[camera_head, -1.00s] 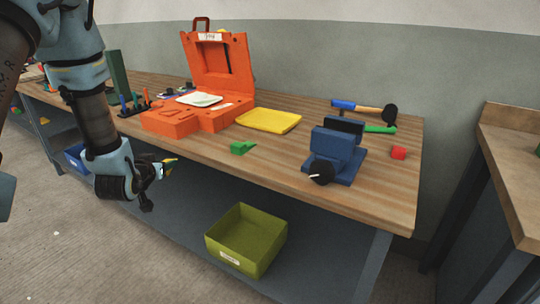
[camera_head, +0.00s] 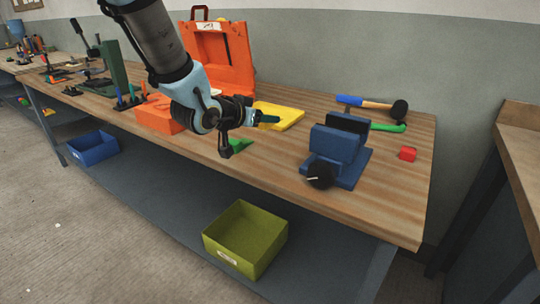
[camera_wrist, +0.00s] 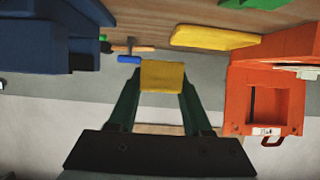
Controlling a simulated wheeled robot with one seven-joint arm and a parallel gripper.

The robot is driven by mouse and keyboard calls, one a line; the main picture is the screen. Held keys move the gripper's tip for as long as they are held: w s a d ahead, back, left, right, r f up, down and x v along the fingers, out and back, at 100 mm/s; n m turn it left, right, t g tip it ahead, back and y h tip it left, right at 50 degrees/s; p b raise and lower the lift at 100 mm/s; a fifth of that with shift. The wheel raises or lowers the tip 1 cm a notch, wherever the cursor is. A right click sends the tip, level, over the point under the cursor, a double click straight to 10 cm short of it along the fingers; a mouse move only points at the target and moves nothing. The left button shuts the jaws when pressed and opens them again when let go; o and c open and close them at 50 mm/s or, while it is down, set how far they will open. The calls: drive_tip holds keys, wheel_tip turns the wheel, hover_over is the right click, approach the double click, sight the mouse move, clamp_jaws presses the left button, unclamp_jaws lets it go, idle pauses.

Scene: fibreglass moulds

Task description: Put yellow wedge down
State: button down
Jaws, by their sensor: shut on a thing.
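The yellow wedge (camera_wrist: 163,76) is between the two dark green fingers of my gripper (camera_wrist: 160,90) in the wrist view. The fingers are shut on its sides. In the head view my gripper (camera_head: 268,120) is above the workbench, in front of the yellow tray (camera_head: 288,112) and left of the blue vise. The wedge cannot be told apart there. The wooden bench top (camera_head: 270,182) is below the gripper.
A green wedge (camera_head: 240,145) lies below my gripper, partly hidden. The open orange case (camera_head: 222,55) is behind left. The bench's front right is clear. An olive bin (camera_head: 245,238) sits below.

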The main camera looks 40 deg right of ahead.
sight(264, 159)
wheel_tip(264, 159, down, 9)
drive_tip(key=shift+f+p, duration=0.1)
drive_tip(key=shift+p, duration=0.45)
drive_tip(key=shift+f, duration=0.15)
drive_tip(key=shift+f+b, duration=0.3)
drive_tip(key=shift+c, duration=1.7)
unclamp_jaws()
drive_tip(key=shift+r, duration=0.1)
drive_tip(key=shift+r+p, duration=0.1)
drive_tip(key=shift+p, duration=0.4)
